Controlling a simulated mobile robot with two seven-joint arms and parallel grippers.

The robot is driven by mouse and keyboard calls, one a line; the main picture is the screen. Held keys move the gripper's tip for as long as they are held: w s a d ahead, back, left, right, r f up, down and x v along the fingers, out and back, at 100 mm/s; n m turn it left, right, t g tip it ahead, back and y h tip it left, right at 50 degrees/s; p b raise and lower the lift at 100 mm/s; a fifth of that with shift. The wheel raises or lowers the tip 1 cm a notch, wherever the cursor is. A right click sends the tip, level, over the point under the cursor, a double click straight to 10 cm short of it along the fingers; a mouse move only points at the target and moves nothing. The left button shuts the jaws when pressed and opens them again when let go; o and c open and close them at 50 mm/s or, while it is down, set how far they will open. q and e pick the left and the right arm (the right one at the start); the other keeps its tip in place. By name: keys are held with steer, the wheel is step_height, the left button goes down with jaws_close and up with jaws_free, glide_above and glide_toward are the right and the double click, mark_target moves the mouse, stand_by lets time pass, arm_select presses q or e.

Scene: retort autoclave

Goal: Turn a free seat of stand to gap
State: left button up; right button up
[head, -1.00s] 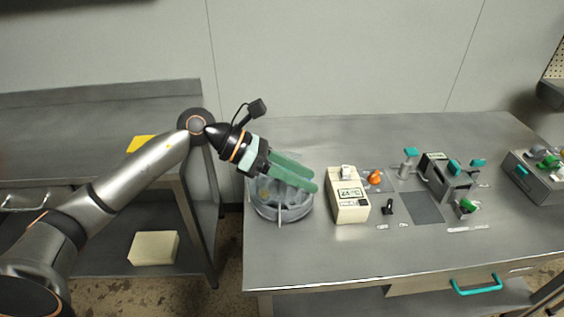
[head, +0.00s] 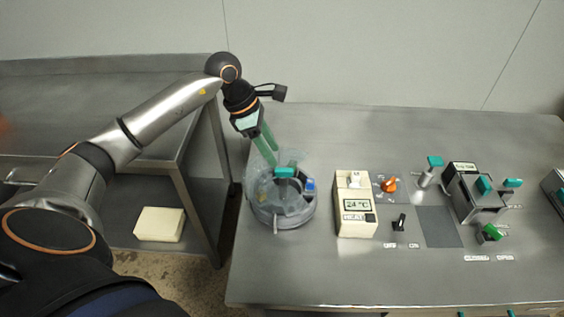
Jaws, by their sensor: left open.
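The stand (head: 285,215) is a round, grey, partly see-through carousel near the left end of the steel table. A teal-topped piece (head: 285,172) and a small blue piece (head: 310,185) show at its upper side. My left gripper (head: 268,155) has long green fingers and points down at the stand's far left edge, close to the teal piece. Its fingers are open; I cannot tell whether they touch the stand. The stand's gap and which seats are free are hard to make out. My right gripper is not in view.
Right of the stand is a cream heater box (head: 355,212) reading 24 °C. Beyond it are an orange knob (head: 389,184), a black switch (head: 399,222), a dark grey pad (head: 439,227) and a clamp-like device (head: 474,197) with teal handles. The table (head: 300,285) is clear in front.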

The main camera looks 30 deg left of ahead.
mark_target(283, 169)
arm_select(q)
steer(key=x, duration=0.6)
steer(key=shift+w+d+f+p, duration=0.1)
steer(key=shift+f+p, duration=0.05)
steer(key=shift+p, duration=0.2)
steer(key=shift+c, duration=0.2)
jaws_close()
stand_by(0.9)
